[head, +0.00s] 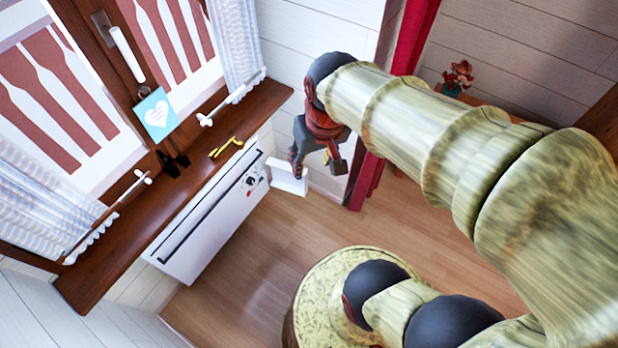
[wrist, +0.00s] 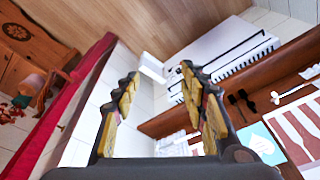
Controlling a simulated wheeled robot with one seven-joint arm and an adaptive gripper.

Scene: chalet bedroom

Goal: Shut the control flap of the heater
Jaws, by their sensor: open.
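The heater (head: 208,222) is a white panel box on the wall under the wooden sill. Its dark slot runs along the top, and a small control panel with a red mark and a dark knob (head: 251,180) shows at its right end. The white control flap (head: 288,178) stands open, sticking out from that end. In the wrist view the heater (wrist: 222,45) is beyond my fingers, and the flap (wrist: 151,68) shows between the fingertips, farther off. My gripper (head: 316,165) is open and empty, beside the flap in the head view, partly overlapping it. Contact cannot be told.
The wooden sill (head: 80,275) above the heater holds a yellow key-like object (head: 226,147), and a blue heart card (head: 157,113) is by the window. A red curtain (head: 364,182) hangs right of my gripper. Wooden floor (head: 245,285) in front of the heater is clear.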

